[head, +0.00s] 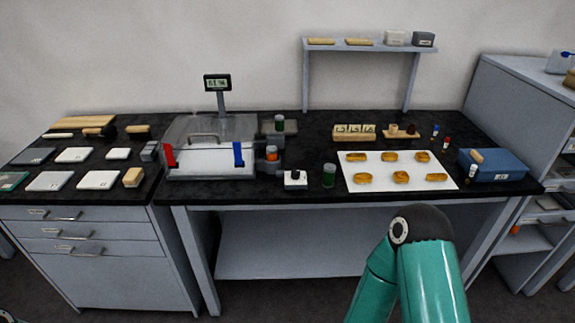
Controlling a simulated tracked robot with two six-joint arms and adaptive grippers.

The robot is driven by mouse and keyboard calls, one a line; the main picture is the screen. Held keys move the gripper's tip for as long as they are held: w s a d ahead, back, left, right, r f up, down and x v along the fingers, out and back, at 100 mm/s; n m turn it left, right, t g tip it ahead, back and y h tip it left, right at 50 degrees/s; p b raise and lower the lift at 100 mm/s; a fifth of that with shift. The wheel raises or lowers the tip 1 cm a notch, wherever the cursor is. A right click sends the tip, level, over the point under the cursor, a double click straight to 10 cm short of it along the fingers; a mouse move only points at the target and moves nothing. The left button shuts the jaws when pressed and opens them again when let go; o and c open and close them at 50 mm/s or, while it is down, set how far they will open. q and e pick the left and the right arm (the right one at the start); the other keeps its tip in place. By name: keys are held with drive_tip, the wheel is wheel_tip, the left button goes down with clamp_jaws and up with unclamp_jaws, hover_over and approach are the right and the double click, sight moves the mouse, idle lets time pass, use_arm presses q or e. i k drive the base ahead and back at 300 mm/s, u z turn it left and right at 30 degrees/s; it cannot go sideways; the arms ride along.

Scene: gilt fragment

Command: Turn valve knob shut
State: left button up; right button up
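A small white box with a dark round knob on top (295,178) stands near the bench's front edge, right of a clear-lidded box (209,150). Behind it stands a grey fitting with an orange band (271,154). I cannot tell for sure which of these is the valve knob, nor how far it is turned. A teal link of my arm rises in front of the bench at lower right. Neither of my grippers shows in the head view, and nothing touches the knob or the fitting.
A green jar (329,175) stands right of the white box. A white sheet (398,184) with several gilt pieces lies further right, then a blue case (492,165). A small display (217,83) stands behind the clear-lidded box. A shelf (370,46) stands at the back.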

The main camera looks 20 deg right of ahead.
sight(296, 174)
drive_tip(key=i, duration=0.9)
